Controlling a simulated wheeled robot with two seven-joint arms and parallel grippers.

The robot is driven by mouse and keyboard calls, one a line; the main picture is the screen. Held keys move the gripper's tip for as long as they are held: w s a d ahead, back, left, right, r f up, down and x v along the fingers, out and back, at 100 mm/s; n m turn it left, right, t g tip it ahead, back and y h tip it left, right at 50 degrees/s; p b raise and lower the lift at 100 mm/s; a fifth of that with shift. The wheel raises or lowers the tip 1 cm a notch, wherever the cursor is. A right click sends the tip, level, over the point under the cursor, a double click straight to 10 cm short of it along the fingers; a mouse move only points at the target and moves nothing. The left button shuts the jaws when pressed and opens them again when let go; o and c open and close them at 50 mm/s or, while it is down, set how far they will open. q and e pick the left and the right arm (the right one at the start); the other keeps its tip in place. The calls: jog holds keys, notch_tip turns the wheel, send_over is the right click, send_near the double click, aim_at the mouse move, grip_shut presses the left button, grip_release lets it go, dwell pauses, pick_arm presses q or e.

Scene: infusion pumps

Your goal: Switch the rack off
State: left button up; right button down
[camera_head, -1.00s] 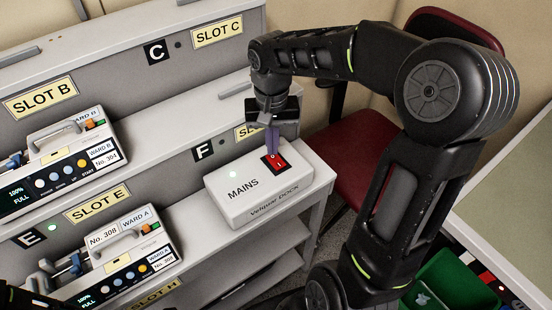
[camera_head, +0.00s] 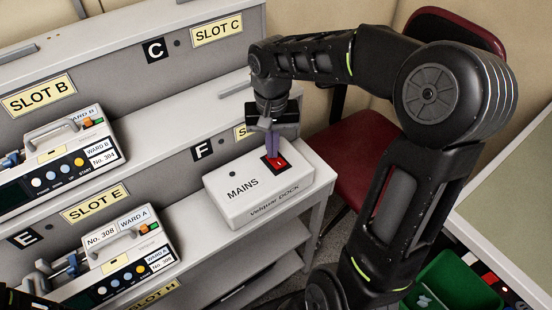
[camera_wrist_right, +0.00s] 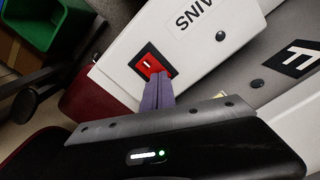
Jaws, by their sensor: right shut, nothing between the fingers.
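The white MAINS box (camera_head: 240,200) sits on the rack's lower right shelf, with a red rocker switch (camera_head: 277,163) in a black frame. The switch also shows in the wrist view (camera_wrist_right: 148,64). The indicator on the box (camera_head: 233,174) is dark. My right gripper (camera_head: 271,154) is shut and empty, its purple fingertips at the switch's upper edge; in the wrist view the fingertips (camera_wrist_right: 158,88) sit beside the rocker and partly cover its frame. Whether they touch it is unclear. My left gripper is not clearly seen.
The pumps in slot B (camera_head: 65,155) and slot E (camera_head: 125,255) have dark screens. A red chair (camera_head: 345,165) stands right of the rack. A green bin (camera_head: 455,285) and a pale table (camera_head: 510,190) are at the right.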

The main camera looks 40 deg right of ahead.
jog(key=shift+r, duration=0.1)
notch_tip(320, 180, up, 7)
jog(key=p, duration=0.5)
dwell(0.8)
